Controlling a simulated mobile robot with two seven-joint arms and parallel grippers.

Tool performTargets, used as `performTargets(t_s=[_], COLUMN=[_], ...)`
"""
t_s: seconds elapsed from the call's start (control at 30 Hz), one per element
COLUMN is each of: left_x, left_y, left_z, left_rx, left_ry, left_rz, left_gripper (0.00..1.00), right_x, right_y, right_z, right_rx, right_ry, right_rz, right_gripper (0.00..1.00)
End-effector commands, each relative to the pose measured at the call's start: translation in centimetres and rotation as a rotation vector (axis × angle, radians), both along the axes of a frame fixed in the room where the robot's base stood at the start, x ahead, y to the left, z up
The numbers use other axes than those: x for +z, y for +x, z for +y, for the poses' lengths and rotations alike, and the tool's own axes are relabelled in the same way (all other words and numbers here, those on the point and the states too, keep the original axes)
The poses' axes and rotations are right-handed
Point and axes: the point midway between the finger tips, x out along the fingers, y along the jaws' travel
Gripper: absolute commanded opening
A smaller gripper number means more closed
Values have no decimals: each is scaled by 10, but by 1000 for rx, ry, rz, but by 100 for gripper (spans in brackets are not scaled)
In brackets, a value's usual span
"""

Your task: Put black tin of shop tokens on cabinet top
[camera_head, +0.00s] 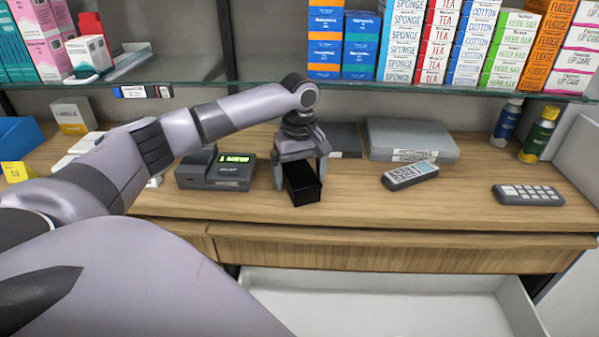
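The black tin (303,190) is a dark, box-shaped thing over the front middle of the wooden cabinet top (375,215). My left gripper (301,172) points down over it, with one finger at each side of the tin. The fingers are very close to its sides, but I cannot tell whether they press on it. The tin is at or just above the wood, and its far end is partly hidden by the gripper. My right gripper is not in view.
A card terminal (215,170) stands left of the tin. A grey handheld device (410,175), a grey flat box (410,140) and a keypad (527,195) lie to its right. An open, empty white drawer (390,305) juts out below. A glass shelf (280,84) with boxes hangs above.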

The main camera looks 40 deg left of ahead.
Motion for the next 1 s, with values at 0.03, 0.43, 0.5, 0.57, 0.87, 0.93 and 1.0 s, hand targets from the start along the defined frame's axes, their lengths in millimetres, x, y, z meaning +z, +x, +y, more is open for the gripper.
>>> performTargets(t_s=[0.03,0.43,0.5,0.57,0.87,0.93,1.0], left_x=[0,28,43,57,111,117,121], left_y=[0,1,1,1,1,1,0], left_z=[0,0,0,-1,0,0,0], left_rx=[0,0,0,-1,-1,-1,-1], left_ry=[0,0,-1,-1,0,0,0], left_rz=[0,-4,-5,-6,-3,-2,-1], left_gripper=[96,96,96,96,96,96,96], right_x=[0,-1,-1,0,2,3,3], right_y=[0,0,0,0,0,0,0], right_z=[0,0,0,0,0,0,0], right_rx=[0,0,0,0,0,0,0], right_ry=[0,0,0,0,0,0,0], right_rz=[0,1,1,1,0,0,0], right_gripper=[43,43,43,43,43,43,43])
